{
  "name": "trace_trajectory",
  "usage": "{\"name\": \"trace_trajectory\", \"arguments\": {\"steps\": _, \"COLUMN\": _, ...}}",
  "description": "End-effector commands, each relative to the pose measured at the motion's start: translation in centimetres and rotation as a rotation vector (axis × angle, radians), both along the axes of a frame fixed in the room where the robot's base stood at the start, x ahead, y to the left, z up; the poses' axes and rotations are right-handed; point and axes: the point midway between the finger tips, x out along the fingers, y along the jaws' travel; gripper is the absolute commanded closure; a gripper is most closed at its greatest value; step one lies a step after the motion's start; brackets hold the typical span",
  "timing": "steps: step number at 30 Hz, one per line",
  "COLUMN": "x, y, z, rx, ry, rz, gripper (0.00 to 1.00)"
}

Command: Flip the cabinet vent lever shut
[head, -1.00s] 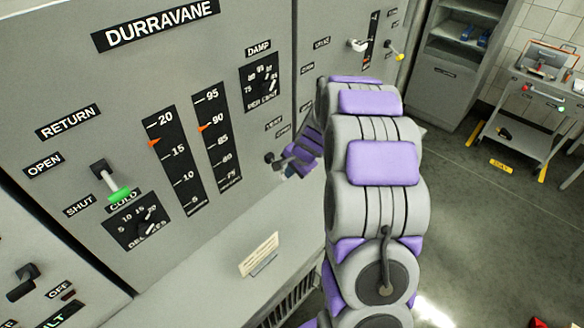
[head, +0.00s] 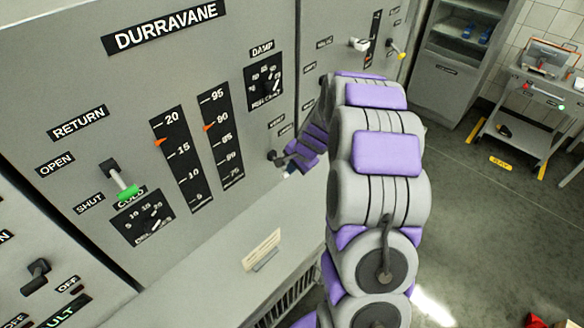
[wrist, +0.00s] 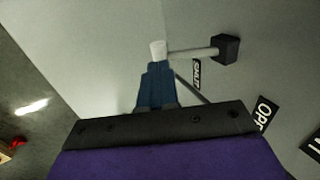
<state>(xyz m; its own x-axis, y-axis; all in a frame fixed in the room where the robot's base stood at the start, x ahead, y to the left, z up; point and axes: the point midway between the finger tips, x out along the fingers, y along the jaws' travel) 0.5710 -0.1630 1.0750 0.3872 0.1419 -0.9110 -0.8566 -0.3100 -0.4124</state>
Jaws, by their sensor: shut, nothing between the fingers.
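The vent lever shows in the wrist view as a pale shaft with a white tip (wrist: 158,50), standing out from a black base (wrist: 228,48) on the grey cabinet wall. The SHUT label (wrist: 197,75) is just below the shaft, and the OPEN label (wrist: 265,113) is lower right. My gripper (wrist: 155,72) is shut and empty, its blue fingers ending right at the white tip; I cannot tell whether they touch. In the head view the lever's dark base (head: 275,157) shows left of my gripper (head: 288,168), whose fingers are small and partly hidden there.
The cabinet front carries a green-tipped return lever (head: 128,192), dials and scales at left. A ledge with a small card (head: 262,250) lies below. A trolley (head: 525,125) stands on open floor at right.

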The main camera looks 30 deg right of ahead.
Motion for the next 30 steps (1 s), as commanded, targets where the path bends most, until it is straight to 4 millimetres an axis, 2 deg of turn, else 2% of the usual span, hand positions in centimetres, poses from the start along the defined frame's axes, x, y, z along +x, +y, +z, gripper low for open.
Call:
{"name": "trace_trajectory", "arguments": {"steps": 5, "x": -0.4, "y": 0.0, "z": 1.1, "rx": 0.0, "ry": 0.0, "rz": 0.001, "gripper": 1.0}}
{"name": "trace_trajectory", "arguments": {"steps": 21, "x": -5.2, "y": -1.6, "z": 9.3, "rx": -0.002, "ry": -0.003, "rz": 0.003, "gripper": 1.0}}
{"name": "trace_trajectory", "arguments": {"steps": 30, "x": -6.5, "y": -2.1, "z": 11.3, "rx": 0.0, "ry": 0.0, "rz": 0.003, "gripper": 1.0}}
